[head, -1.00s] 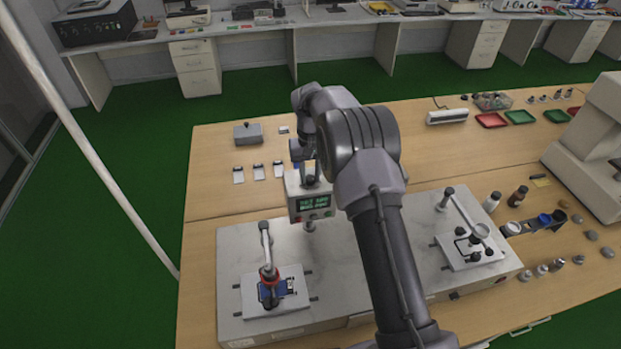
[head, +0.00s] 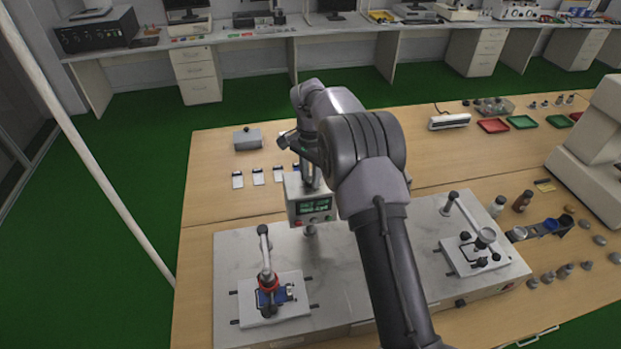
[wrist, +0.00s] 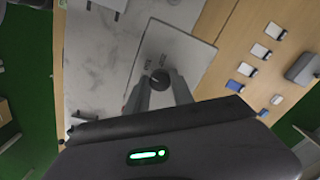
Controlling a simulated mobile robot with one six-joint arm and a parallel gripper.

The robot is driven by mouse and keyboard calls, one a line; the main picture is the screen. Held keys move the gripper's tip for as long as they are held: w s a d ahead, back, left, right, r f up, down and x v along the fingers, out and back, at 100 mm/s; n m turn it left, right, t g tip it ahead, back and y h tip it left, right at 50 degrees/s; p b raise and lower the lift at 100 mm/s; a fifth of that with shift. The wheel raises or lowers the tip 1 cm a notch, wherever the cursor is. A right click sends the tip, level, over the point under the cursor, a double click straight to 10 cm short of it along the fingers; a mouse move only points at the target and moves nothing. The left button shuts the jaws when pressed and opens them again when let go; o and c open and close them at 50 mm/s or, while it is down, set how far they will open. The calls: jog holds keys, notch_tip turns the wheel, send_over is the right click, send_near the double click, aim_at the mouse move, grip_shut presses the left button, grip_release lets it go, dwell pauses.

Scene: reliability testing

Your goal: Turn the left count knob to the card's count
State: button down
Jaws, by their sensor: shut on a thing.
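The control box (head: 310,203), light with a green-lit display (head: 314,206) on its front, stands at the back of the grey test bench in the head view. The display text is too small to read. In the wrist view, my gripper (wrist: 159,84) points down at the pale box top (wrist: 186,52), its fingers shut on a small dark round knob (wrist: 158,76). In the head view, my gripper (head: 310,175) is above the box and the knob is hidden. Several small white-and-dark cards (head: 258,177) lie behind the box; their print is unreadable.
A grey block (head: 248,138) lies behind the cards. Bottles (head: 522,201) and a large white machine (head: 596,150) are at the right.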

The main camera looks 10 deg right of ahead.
jog(key=shift+m, duration=1)
jog(key=shift+b, duration=0.3)
jog(key=c, duration=1.1)
grip_release()
jog(key=shift+r, duration=0.1)
notch_tip(320, 180, up, 17)
jog(key=p, duration=0.4)
jog(key=shift+r, duration=0.15)
